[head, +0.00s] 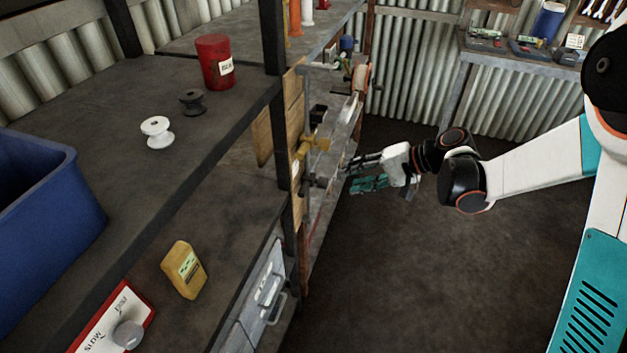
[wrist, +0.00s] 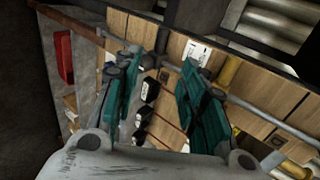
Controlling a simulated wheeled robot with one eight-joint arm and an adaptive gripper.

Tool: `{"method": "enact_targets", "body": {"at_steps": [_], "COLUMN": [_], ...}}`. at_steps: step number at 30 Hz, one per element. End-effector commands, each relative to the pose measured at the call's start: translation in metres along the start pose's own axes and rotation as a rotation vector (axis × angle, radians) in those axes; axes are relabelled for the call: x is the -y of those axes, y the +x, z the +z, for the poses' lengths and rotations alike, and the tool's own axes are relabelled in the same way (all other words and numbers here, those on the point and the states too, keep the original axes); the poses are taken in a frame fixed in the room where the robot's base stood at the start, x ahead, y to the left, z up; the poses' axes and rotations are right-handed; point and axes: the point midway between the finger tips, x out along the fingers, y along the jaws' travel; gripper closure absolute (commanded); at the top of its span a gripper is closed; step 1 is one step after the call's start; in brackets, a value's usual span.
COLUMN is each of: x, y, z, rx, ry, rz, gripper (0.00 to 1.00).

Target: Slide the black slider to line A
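My gripper (head: 352,173) reaches left toward the wooden panel and rail of the shelf unit in the head view. In the wrist view its two teal fingers (wrist: 163,66) stand apart with a clear gap and nothing held between them. Several small black blocks show beyond and between the fingers, one of them a black block (wrist: 149,91) with a pale label. I cannot tell for certain which is the black slider. A grey rail (wrist: 240,112) runs diagonally across the wooden boards (wrist: 205,84). No line marked A is legible; the fingers hide part of the rail.
A yellow valve or pipe (head: 312,143) stands out from the panel close to my gripper. A dark shelf post (head: 272,95) is to its left. A red block (wrist: 64,57) shows at the left of the wrist view. The floor (head: 430,285) below the arm is clear.

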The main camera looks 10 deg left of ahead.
Motion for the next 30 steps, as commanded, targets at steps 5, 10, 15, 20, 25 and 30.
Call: {"method": "enact_targets", "body": {"at_steps": [5,10,15,20,25,30], "x": [-0.001,-0.002,-0.002,-0.001,0.000,0.001], "y": [0.010,0.030,0.063,0.095,0.122,0.139], "z": [-0.002,-0.001,0.000,0.001,0.001,0.001], "rx": [0.014,0.016,0.015,0.016,0.015,0.013], "ry": [0.004,0.002,0.002,0.002,0.002,0.003], "rz": [-0.020,-0.020,-0.019,-0.020,-0.019,-0.019], "gripper": [0.62,0.62,0.62,0.62,0.62,0.62]}}
